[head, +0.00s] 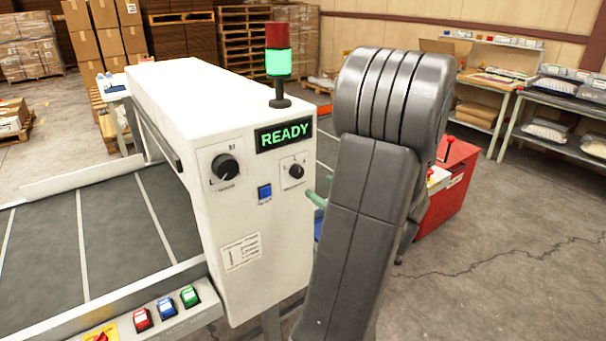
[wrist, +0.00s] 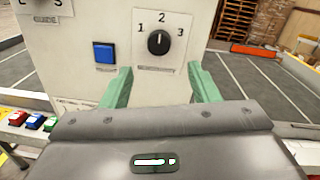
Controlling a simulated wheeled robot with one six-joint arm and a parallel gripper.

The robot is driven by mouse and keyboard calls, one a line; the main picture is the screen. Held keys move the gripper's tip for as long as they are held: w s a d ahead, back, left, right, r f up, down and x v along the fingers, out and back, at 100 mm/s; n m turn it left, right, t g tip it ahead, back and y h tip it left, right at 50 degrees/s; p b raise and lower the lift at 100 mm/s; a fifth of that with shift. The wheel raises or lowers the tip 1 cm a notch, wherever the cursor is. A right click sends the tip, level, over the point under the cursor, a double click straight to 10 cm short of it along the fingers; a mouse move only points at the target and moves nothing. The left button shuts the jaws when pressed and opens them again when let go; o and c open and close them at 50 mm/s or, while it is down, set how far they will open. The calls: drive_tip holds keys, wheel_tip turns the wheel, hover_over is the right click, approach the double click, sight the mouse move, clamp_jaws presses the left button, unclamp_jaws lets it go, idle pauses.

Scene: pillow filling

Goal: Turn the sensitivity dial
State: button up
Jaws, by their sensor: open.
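A small black dial (wrist: 158,42) with positions 1, 2 and 3 is on the white machine's panel. Its pointer looks to be at 2. It also shows in the head view (head: 296,171). The small label below it is too blurred to read. A larger black dial (head: 226,167) with letter marks sits to its left on the same panel. My gripper (wrist: 160,70) is open and empty, its green fingers standing apart below and to either side of the small dial. In the head view my arm hides most of it, with one green finger showing.
A blue button (wrist: 104,53) sits left of the small dial. A lit READY display (head: 284,134) is above it, under a green signal lamp (head: 279,62). Red, blue and green buttons (head: 166,308) line the conveyor's (head: 120,210) front edge. A red box (head: 453,190) stands beyond my arm.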

sight(300, 175)
drive_tip(key=p+x, duration=0.1)
drive_tip(key=x, duration=0.7)
drive_tip(key=shift+w+a, duration=0.15)
drive_tip(key=shift+a, duration=0.05)
drive_tip(key=c, duration=1)
drive_tip(key=shift+o, duration=0.2)
